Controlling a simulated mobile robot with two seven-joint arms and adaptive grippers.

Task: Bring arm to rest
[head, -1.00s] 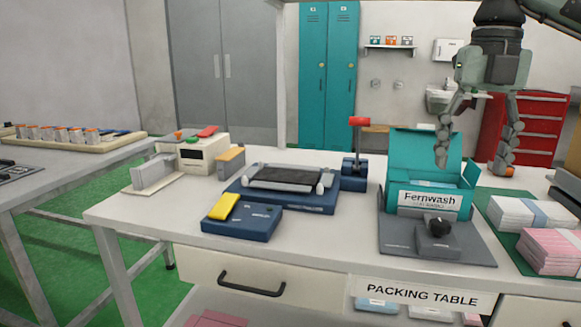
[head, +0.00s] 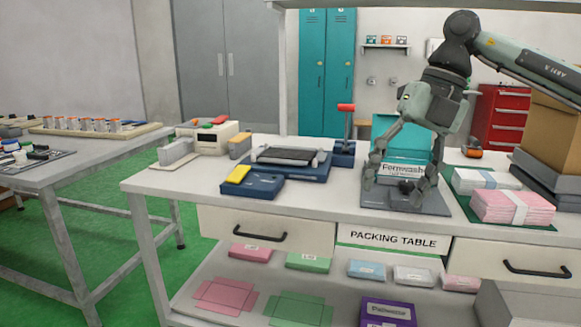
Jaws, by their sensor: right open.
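My right gripper (head: 401,190) hangs from the arm that comes in from the upper right. It is open, with its fingers apart and pointing down. In the picture it overlaps the teal Fernwash carton (head: 402,142) and its dark grey stand (head: 440,203) on the packing table (head: 300,207). The fingers hide part of the carton's front and label. I see nothing held between the fingers. I cannot tell whether the fingertips touch the carton or the stand. My left gripper is not in view.
Right of the stand, banded white (head: 487,179) and pink (head: 512,207) stacks lie on a green mat. A cardboard box (head: 550,125) stands behind them at the right. A blue sealer (head: 290,165) and a red-handled lever device (head: 345,130) stand left of the carton.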

